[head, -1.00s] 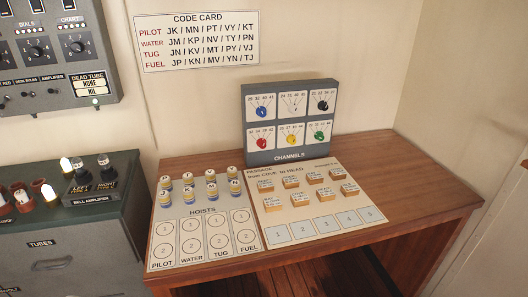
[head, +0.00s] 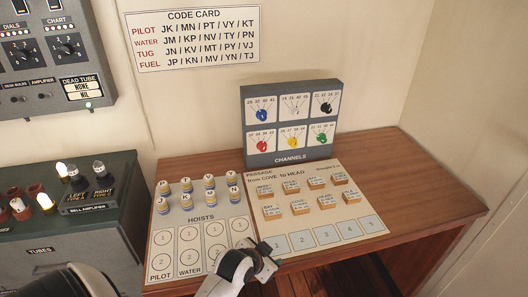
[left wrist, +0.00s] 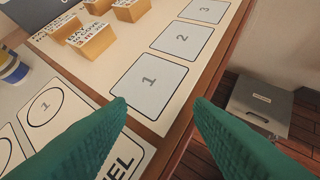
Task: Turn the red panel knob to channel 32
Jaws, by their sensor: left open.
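The grey channels panel (head: 291,158) stands upright at the back of the wooden desk, with two rows of coloured knobs. The red knob (head: 262,146) is at the lower left of the panel, below the blue knob (head: 262,115) and left of the yellow knob (head: 293,141). Small numbers sit above the red knob, too small to read surely. My left gripper (head: 266,258) is low over the desk's front edge, well in front of the panel. In the left wrist view its two green fingers (left wrist: 160,105) are apart with nothing between them. My right gripper does not show.
Several wooden blocks (head: 299,208) lie on the passage sheet (head: 372,206). Several striped pieces (head: 186,203) stand on the hoists sheet (head: 194,262) to the left. A code card (head: 192,40) hangs on the wall. The desk's right end (head: 430,190) is clear.

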